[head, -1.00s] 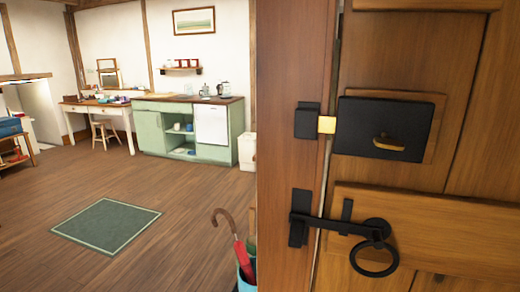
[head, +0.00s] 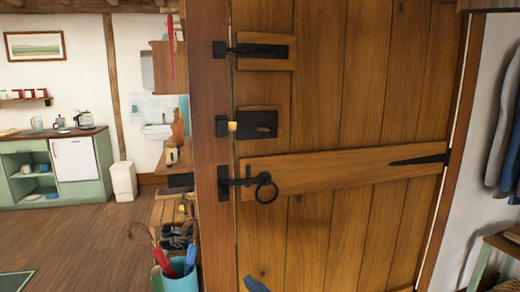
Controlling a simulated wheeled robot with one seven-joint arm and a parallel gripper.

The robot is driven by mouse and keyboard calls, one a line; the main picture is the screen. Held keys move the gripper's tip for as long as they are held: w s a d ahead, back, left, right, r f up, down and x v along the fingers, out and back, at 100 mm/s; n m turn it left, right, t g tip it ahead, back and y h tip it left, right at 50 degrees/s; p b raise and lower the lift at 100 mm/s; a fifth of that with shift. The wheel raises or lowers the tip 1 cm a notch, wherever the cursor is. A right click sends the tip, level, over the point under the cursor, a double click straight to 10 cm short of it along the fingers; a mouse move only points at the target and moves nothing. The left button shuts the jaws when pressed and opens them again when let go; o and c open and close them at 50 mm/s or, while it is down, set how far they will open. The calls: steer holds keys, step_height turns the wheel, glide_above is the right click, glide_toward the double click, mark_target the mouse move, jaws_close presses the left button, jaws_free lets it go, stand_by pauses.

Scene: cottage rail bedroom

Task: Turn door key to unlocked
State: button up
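The wooden plank door (head: 365,90) stands upright in its frame, right of centre in the head view. A black box lock (head: 257,116) is mounted near its left edge. A small key or turn-piece (head: 264,128) on the lock's face looks roughly level, but is small and dim. The brass bolt (head: 232,126) shows between the lock and the black keeper (head: 221,126) on the frame. My gripper is not clearly in view.
A black bolt (head: 262,51) sits above the lock, and a ring latch (head: 266,188) below it. A blue umbrella bin (head: 176,280) stands left of the door. Coats (head: 505,130) hang at right. A small dark blue shape (head: 255,285) at the bottom edge is unclear.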

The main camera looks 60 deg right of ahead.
steer(key=w+d+r+m+h, duration=0.3)
steer(key=w+d+r+h, duration=0.2)
steer(key=d+r, duration=0.5)
steer(key=m+g+h+p, duration=0.2)
steer(key=m+g+h, duration=0.1)
steer(key=m+h, duration=0.15)
glide_toward(263, 129)
steer(key=w+d, duration=0.2)
steer(key=d, duration=0.1)
steer(key=shift+n+g+h, duration=0.3)
steer(key=shift+n+h, duration=0.05)
steer(key=p+x, duration=0.1)
steer(key=x, duration=0.2)
steer(key=p+x, duration=0.1)
steer(key=x, duration=0.3)
steer(key=shift+a+r, duration=0.25)
steer(key=shift+r, duration=0.1)
steer(key=shift+w, duration=0.1)
steer(key=shift+c, duration=0.4)
steer(key=c, duration=1)
steer(key=shift+o, duration=0.2)
steer(key=shift+f+b, duration=0.2)
steer(key=shift+b, duration=0.45)
